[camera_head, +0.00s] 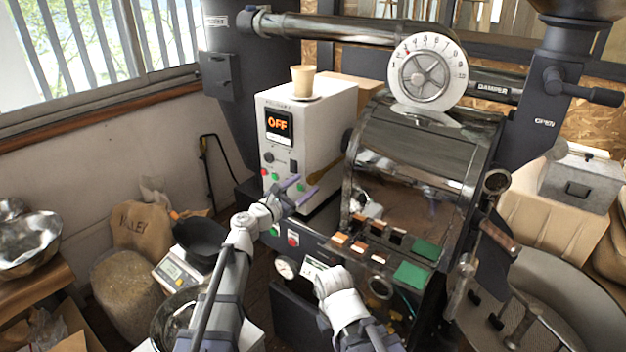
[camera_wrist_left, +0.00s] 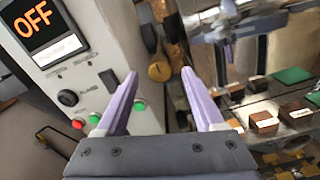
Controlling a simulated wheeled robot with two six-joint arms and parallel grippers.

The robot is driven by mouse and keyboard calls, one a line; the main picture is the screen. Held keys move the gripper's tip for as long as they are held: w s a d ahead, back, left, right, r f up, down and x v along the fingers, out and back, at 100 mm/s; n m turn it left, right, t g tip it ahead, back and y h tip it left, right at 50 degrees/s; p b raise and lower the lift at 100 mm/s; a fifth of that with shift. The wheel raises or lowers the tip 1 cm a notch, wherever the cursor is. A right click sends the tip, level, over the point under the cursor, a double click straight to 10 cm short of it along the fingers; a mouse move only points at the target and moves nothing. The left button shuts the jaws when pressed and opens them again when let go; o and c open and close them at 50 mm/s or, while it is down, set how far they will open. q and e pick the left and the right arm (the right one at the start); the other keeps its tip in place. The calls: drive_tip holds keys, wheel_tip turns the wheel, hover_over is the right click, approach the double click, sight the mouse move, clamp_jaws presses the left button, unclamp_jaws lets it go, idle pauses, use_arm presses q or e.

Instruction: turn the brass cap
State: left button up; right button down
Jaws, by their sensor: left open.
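The brass cap (camera_wrist_left: 159,71) shows in the left wrist view as a round yellow-brown end, just beyond and between my left fingertips. In the head view a brass piece (camera_head: 321,172) sticks out between the white control box and the roaster drum. My left gripper (camera_head: 303,189) is open in front of it, its two purple fingers pointing towards it. The fingers (camera_wrist_left: 157,78) also show in the left wrist view, apart with nothing between them; no contact with the cap is visible. Of my right arm only white links show low in the head view; its fingers do not show.
The white control box (camera_head: 323,125) with an OFF display stands left of the cap, a paper cup (camera_head: 303,80) on top. The glossy drum (camera_head: 420,150) is close on the right. Wooden and green blocks (camera_head: 413,275) lie on the ledge below the drum.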

sight(310, 181)
use_arm(q)
drive_tip(key=x, duration=0.5)
drive_tip(key=shift+w, duration=0.1)
clamp_jaws()
idle(0.4)
